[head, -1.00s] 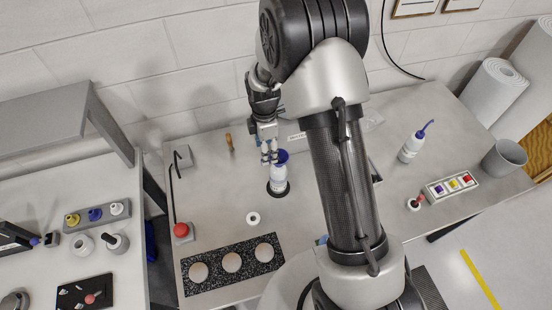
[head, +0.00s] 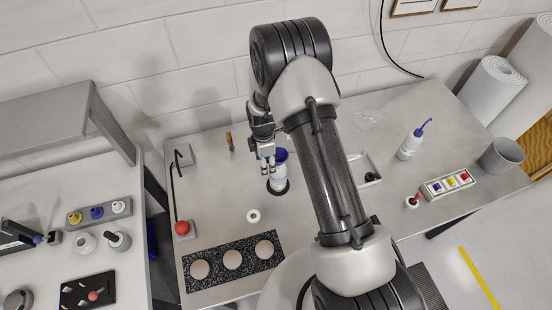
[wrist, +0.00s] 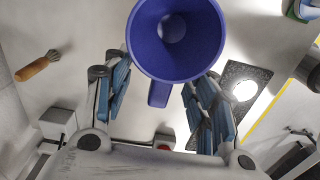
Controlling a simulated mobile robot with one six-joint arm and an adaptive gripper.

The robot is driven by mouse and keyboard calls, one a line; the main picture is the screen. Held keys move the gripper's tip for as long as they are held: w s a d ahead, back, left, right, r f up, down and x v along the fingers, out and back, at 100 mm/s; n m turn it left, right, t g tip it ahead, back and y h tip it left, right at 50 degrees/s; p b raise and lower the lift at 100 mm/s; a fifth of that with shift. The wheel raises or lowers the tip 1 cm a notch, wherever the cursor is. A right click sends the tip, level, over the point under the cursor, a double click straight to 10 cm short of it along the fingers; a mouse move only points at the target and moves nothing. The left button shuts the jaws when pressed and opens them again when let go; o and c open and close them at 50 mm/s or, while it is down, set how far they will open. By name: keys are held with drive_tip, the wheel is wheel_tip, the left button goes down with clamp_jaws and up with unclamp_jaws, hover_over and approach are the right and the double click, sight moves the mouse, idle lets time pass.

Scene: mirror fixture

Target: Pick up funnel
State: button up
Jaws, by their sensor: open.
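The blue funnel (wrist: 177,38) shows in the wrist view at the top centre, mouth facing the camera, with a tab on its rim pointing toward my gripper. In the head view the funnel (head: 281,154) sits on top of a white bottle (head: 279,178) that stands on a dark round base. My gripper (head: 267,165) is beside the funnel, at its left in the head view. In the wrist view its fingers (wrist: 158,100) are apart, one on each side of the funnel's tab, with nothing clearly held between them. Whether they touch the funnel cannot be told.
A wooden-handled brush (wrist: 37,66) lies to the left. A white ring (head: 253,216) and a dark speckled panel with pale discs (head: 232,260) are in front. A white tray (head: 364,170) lies right, behind my arm.

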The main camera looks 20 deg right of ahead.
drive_tip(key=shift+c, duration=0.6)
clamp_jaws()
drive_tip(key=shift+r, duration=0.1)
